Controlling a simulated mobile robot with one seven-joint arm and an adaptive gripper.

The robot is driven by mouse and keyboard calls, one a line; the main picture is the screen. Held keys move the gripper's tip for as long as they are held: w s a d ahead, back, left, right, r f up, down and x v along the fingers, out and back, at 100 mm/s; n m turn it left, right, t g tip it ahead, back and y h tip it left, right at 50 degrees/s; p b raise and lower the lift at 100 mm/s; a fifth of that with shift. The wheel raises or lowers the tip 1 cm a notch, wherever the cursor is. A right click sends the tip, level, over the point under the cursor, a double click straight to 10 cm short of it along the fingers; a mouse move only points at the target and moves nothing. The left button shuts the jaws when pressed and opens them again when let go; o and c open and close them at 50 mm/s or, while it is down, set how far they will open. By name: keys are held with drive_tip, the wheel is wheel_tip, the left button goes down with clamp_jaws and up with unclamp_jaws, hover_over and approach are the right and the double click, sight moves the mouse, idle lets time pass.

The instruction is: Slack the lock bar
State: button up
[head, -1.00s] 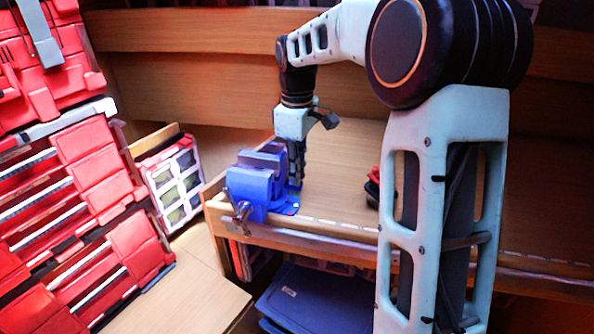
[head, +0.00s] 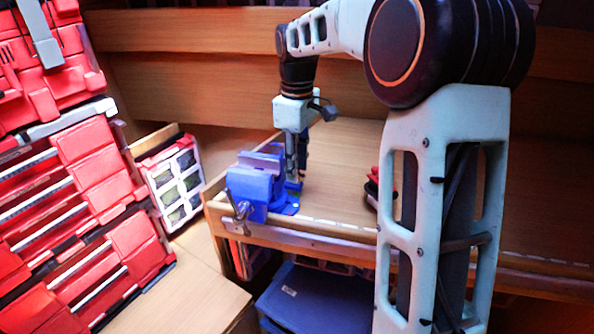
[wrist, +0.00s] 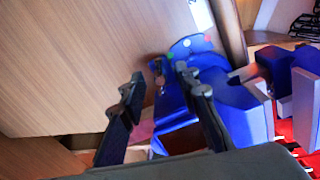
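A blue bench vise (head: 252,190) stands at the left front corner of the wooden bench; the wrist view shows its blue body (wrist: 240,110) to the right of my fingers. Its round blue base (wrist: 190,46) carries small coloured dots. A small dark bar (wrist: 158,76) stands out at the left edge of the base, between my fingertips in the picture; it looks like the lock bar. My gripper (head: 296,175) points down just behind and right of the vise. In the wrist view my gripper (wrist: 158,82) is open, with nothing held. Contact with the bar cannot be told.
The bench top (head: 345,165) is clear to the right of the vise, up to a red and black object (head: 372,188) partly behind my arm. Red tool cases (head: 85,200) stand at the left. A blue bin (head: 315,300) sits below the bench.

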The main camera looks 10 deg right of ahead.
wheel_tip(320, 180, up, 10)
idle(0.3)
